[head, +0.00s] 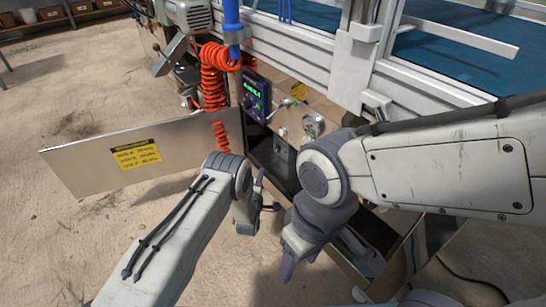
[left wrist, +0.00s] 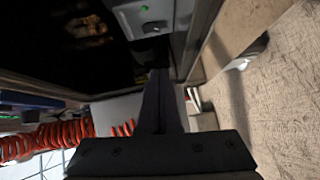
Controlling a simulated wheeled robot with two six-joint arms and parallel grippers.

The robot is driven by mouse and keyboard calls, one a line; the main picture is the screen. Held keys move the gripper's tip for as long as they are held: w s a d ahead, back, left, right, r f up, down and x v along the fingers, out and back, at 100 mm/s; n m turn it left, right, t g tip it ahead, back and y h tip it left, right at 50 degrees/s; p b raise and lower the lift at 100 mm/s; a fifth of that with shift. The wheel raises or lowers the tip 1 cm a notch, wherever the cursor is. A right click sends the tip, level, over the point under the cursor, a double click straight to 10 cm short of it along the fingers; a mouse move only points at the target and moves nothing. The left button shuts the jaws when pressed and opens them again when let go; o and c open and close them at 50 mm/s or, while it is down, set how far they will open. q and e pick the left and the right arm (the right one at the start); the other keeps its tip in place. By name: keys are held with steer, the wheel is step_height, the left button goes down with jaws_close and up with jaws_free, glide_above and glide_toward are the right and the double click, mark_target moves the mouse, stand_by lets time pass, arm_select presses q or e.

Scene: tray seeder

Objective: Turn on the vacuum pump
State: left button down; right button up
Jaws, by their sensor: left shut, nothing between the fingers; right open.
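A grey switch box (head: 281,148) sits inside the open cabinet (head: 262,152) under the machine. In the left wrist view the box (left wrist: 128,18) shows a lit green lamp (left wrist: 144,8) and a dark knob or switch (left wrist: 153,27). My left gripper (head: 261,188) is shut and empty in front of the cabinet opening. In the left wrist view its fingertips (left wrist: 158,74) point towards the box, just short of the dark switch. My right gripper (head: 288,262) is lower and to the right, open; its arm hides part of the cabinet. I cannot make out which part is the pump itself.
A metal door panel with a yellow label (head: 138,155) stands open at the left. A dark control panel with a green display (head: 256,95) and a gauge (head: 313,125) are above the opening. A red coiled hose (head: 214,75) hangs beside them. Floor at left is clear.

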mark_target(270, 164)
stand_by(0.3)
arm_select(q)
steer(key=w+b, duration=0.2)
steer(key=w, duration=0.1)
steer(key=w+d+f+b, duration=0.1)
steer(key=w+b, duration=0.4)
steer(key=w, duration=0.1)
steer(key=shift+w+d+f, duration=0.3)
steer(key=shift+w, duration=0.05)
steer(key=shift+w+d+b, duration=0.7)
steer(key=shift+d+b, duration=0.25)
steer(key=shift+b, duration=0.1)
steer(key=shift+w+d+r+b, duration=0.1)
steer(key=shift+w+d+b, duration=0.45)
steer(key=shift+d, duration=0.1)
steer(key=shift+a, duration=0.1)
